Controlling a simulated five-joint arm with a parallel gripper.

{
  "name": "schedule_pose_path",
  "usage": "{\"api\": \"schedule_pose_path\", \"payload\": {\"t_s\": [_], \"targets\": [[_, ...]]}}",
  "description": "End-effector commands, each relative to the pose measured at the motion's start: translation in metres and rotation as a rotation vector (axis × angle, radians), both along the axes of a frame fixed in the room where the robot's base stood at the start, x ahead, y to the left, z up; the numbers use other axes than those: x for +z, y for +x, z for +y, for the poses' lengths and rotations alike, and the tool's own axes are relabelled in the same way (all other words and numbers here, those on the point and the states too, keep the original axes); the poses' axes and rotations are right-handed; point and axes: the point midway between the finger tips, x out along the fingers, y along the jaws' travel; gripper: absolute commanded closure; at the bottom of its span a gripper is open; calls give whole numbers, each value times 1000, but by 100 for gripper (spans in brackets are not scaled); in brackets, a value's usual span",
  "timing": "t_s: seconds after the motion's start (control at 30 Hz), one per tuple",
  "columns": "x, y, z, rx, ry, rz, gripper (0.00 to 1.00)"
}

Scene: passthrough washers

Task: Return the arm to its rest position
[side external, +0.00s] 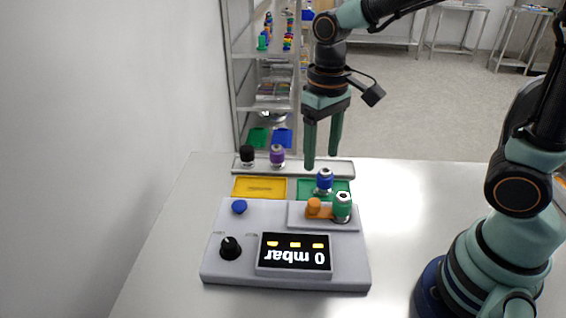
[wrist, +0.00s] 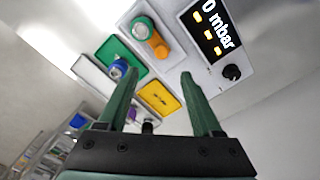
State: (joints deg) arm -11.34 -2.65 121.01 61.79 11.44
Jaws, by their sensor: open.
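My gripper (side external: 322,158) hangs above the back of the table with its green fingers pointing down, open and empty. In the wrist view the two fingers (wrist: 160,88) stand apart with nothing between them. Below and near it, a blue-topped washer piece (side external: 325,181) stands on the green tray (side external: 343,187); it also shows in the wrist view (wrist: 120,70). A green-topped piece (side external: 342,207) stands on the grey device beside an orange part (side external: 314,207). The yellow tray (side external: 260,187) looks empty.
The grey device (side external: 216,262) has a display reading 0 mbar (side external: 294,252), a black knob (side external: 230,248) and a blue button (side external: 239,206). A rack (side external: 343,168) at the back carries a black piece (side external: 247,154) and a purple piece (side external: 277,156). Bare table (side external: 410,205) lies to the right.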

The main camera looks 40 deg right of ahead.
Motion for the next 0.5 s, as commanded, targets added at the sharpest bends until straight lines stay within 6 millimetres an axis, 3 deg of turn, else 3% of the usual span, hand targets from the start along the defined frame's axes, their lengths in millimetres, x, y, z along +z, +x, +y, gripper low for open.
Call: {"api": "schedule_pose_path", "payload": {"t_s": [0.27, 0.5], "targets": [[1, 0, -1, -1, 2, -8, 33], [27, -9, -21, -4, 21, -149, 33]]}}
